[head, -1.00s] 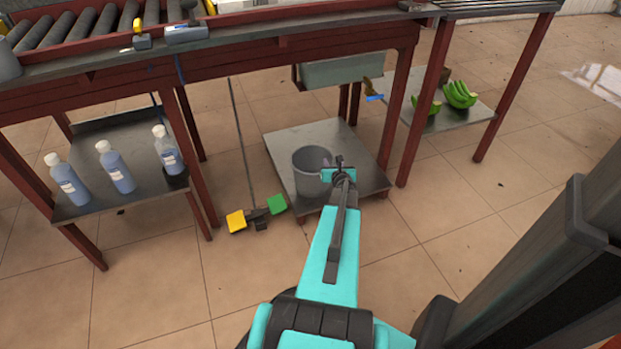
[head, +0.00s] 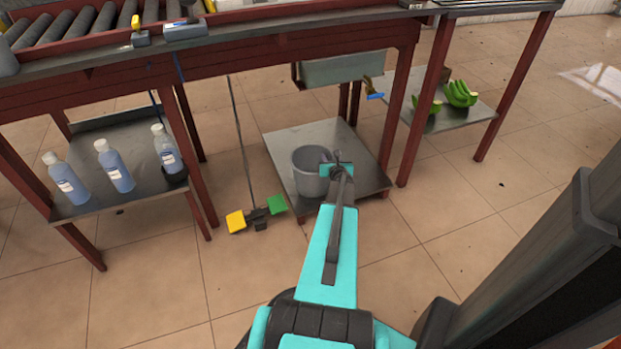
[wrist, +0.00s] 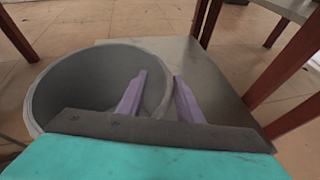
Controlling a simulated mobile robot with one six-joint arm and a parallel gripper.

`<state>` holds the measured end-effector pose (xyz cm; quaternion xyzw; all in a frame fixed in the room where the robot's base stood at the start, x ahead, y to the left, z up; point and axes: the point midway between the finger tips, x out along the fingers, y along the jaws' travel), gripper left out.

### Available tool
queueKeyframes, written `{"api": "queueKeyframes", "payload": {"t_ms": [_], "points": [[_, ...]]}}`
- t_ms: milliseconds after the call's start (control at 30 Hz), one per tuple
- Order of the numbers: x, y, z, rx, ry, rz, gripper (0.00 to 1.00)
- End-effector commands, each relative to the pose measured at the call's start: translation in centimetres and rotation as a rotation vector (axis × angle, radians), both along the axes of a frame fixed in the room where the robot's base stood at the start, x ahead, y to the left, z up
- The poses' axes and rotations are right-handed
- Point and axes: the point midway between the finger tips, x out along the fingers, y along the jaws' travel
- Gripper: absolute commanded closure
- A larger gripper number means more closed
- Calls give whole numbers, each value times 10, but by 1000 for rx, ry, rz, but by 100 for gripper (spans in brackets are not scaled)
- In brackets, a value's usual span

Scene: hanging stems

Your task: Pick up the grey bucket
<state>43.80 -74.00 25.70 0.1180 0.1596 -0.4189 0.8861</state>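The grey bucket (head: 308,180) stands upright on the low metal shelf (head: 292,139) under the workbench. In the wrist view the bucket (wrist: 70,85) fills the left side, its open mouth facing up. My gripper (head: 336,163) is at the bucket's right rim in the head view. In the wrist view its two purple fingers (wrist: 160,76) stand apart. The left finger shows over the inside of the bucket and the right finger outside the wall, with the rim between them. Whether either finger touches the wall cannot be told.
Red table legs (head: 401,125) stand right of the shelf. A broom-like tool with yellow and green ends (head: 257,217) is at the left. Bottles (head: 117,167) stand on a left shelf, green bananas (head: 460,94) on a right one. A grey bin (head: 343,70) hangs above.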

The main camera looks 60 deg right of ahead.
Motion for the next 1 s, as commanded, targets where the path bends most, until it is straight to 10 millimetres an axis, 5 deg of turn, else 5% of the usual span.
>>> {"api": "queueKeyframes", "payload": {"t_ms": [467,700,1000], "points": [[0,0,0,0,0,0,67],[0,0,0,0,0,0,100],[1,0,0,1,-1,1,100]]}}
